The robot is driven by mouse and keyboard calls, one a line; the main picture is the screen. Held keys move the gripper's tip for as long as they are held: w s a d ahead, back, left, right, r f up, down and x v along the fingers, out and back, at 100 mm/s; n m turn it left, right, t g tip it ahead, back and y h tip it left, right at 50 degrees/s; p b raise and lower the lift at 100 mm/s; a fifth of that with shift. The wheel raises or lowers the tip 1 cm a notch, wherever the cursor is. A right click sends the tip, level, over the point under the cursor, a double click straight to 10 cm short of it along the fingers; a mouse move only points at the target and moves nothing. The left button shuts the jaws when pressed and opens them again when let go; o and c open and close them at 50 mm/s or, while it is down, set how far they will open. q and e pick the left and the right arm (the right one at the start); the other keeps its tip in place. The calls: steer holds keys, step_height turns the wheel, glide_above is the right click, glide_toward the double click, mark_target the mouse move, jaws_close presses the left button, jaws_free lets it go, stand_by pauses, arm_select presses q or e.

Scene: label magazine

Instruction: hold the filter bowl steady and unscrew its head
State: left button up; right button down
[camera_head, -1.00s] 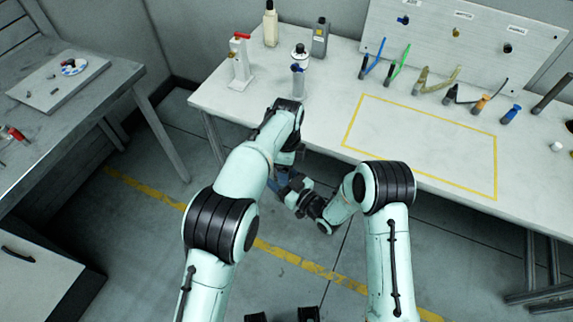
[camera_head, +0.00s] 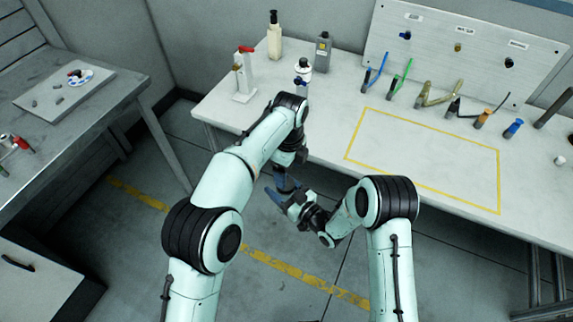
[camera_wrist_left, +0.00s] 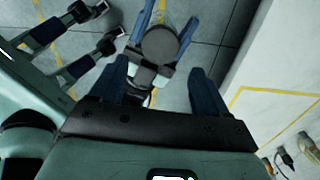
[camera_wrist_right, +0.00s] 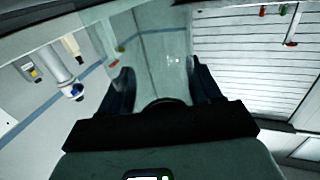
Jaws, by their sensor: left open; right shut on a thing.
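The filter is between the fingers of my right gripper (camera_wrist_right: 161,70). In the right wrist view its clear bowl (camera_wrist_right: 160,45) shows as a pale see-through body. In the left wrist view the filter's round grey head (camera_wrist_left: 159,42) is seen from above. My right gripper is shut on the bowl, below the bench's front edge, with blue fingers on either side. My left gripper (camera_wrist_left: 160,66) is open and points down above it. Its fingertips lie either side of the head's near edge, apart from it; the height gap cannot be judged. In the head view my left arm hides the filter.
A grey table (camera_head: 100,80) stands left. Floor lies below both grippers.

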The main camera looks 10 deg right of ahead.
mark_target(286, 197)
arm_select(q)
steer(key=r+m, duration=0.2)
steer(key=m, duration=0.1)
steer(key=shift+w+a+m, duration=0.1)
steer(key=shift+a+m, duration=0.2)
steer(key=shift+a, duration=0.1)
steer(key=shift+f, duration=3.85)
steer(key=c, duration=1.1)
steer(key=n, duration=0.4)
steer(key=shift+n, duration=0.4)
steer(key=n, duration=0.5)
steer(key=o, duration=1.2)
